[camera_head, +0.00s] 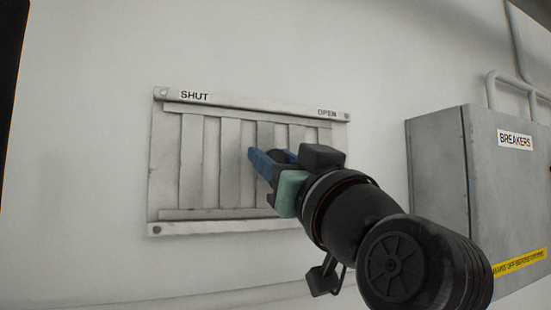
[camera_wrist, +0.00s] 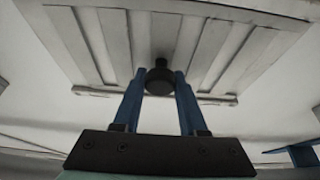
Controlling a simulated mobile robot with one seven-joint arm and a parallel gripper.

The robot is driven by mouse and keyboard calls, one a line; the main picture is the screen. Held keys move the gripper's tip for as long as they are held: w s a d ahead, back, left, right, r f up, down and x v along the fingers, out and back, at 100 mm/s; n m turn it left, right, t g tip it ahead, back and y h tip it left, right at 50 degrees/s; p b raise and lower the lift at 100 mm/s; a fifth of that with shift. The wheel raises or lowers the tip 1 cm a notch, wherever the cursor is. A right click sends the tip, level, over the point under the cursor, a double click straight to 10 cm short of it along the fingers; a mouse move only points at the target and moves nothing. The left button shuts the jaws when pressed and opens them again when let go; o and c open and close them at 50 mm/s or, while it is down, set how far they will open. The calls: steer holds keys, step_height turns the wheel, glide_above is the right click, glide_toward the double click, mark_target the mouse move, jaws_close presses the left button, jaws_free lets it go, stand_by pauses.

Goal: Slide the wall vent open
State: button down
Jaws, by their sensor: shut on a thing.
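The wall vent (camera_head: 208,165) is a pale metal panel with vertical slats in a frame. A "SHUT" label (camera_head: 194,96) is at its upper left and an "OPEN" label (camera_head: 327,113) at its upper right. My gripper (camera_head: 262,160) has blue fingers and reaches the right half of the slats. In the wrist view the vent (camera_wrist: 115,40) fills the upper part. A dark round knob (camera_wrist: 159,80) stands out from its slats, and my gripper (camera_wrist: 160,88) is shut on it, one finger on each side. In the head view my gripper hides the knob.
A grey breaker box (camera_head: 438,165) with a "BREAKERS" label stands out from the wall right of the vent, close to my arm. Pipes (camera_head: 505,85) run above it. The wall (camera_head: 80,130) left of the vent is bare.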

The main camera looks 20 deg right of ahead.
steer(key=shift+d, duration=0.1)
steer(key=d, duration=0.2)
steer(key=shift+d+r, duration=0.1)
steer(key=shift+d, duration=0.2)
steer(key=c, duration=0.7)
jaws_free()
steer(key=shift+o, duration=1.2)
steer(key=shift+d, duration=0.2)
steer(key=shift+a, duration=0.2)
